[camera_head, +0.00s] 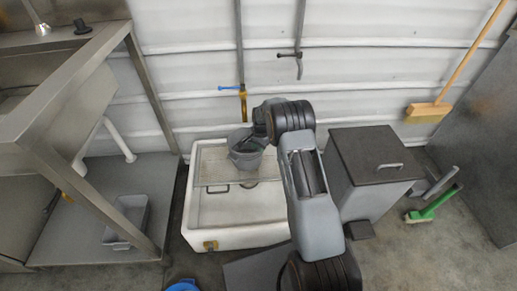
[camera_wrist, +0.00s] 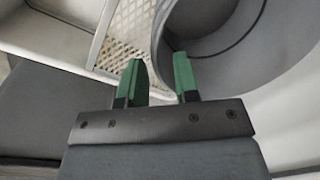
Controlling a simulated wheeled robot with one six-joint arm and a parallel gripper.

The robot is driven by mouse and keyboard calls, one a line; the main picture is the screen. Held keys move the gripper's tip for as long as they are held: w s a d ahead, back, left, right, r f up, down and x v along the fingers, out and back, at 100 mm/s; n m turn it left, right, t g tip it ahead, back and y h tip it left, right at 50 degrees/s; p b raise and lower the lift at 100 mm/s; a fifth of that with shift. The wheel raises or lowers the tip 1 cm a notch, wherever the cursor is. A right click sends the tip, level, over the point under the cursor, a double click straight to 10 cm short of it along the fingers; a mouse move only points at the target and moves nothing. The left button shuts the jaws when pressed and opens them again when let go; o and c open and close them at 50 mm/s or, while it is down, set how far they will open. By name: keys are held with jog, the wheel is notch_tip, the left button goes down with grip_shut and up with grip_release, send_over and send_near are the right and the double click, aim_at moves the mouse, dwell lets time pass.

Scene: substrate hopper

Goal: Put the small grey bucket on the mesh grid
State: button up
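The small grey bucket (camera_head: 246,152) stands upright, as far as I can tell, over the back middle of the mesh grid (camera_head: 212,170), which lies across the white tub. The bucket's base contact is hard to make out. In the wrist view the bucket (camera_wrist: 222,70) fills the upper right, and part of the mesh grid (camera_wrist: 128,35) shows left of it. My gripper (camera_wrist: 158,70) is at the bucket's rim with its green fingers apart. The left finger is outside the wall and the right finger overlaps the inside, with a gap between them. In the head view my wrist partly hides the rim.
The white tub (camera_head: 238,236) stands on the floor. A lidded grey bin (camera_head: 372,155) is close on its right. A steel sink frame (camera_head: 148,90) and a grey crate (camera_head: 127,222) are on the left. A broom (camera_head: 428,112) and a green brush (camera_head: 420,215) are at the right.

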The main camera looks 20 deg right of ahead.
jog(key=s+a+r+n+p, duration=0.15)
jog(key=s+r, duration=0.25)
jog(key=r, duration=0.4)
jog(key=s+r+n+t+p, duration=0.15)
jog(key=s+r, duration=0.25)
jog(key=r, duration=0.4)
jog(key=s+a+r+n+g, duration=0.1)
jog(key=s+r+n, duration=0.1)
jog(key=s+r, duration=0.5)
jog(key=s+a+r+n, duration=0.1)
jog(key=s+r+n, duration=0.1)
jog(key=s, duration=0.6)
jog(key=s+r+n+t, duration=0.1)
jog(key=s+r+n, duration=0.2)
jog(key=s, duration=0.5)
jog(key=shift+s+a+n, duration=0.3)
jog(key=shift+a+n, duration=0.1)
jog(key=shift+n, duration=0.2)
jog(key=shift+t, duration=0.25)
notch_tip(320, 180, up, 33)
jog(key=p, duration=3.1)
jog(key=shift+a+r+t, duration=0.15)
jog(key=shift+t, duration=0.25)
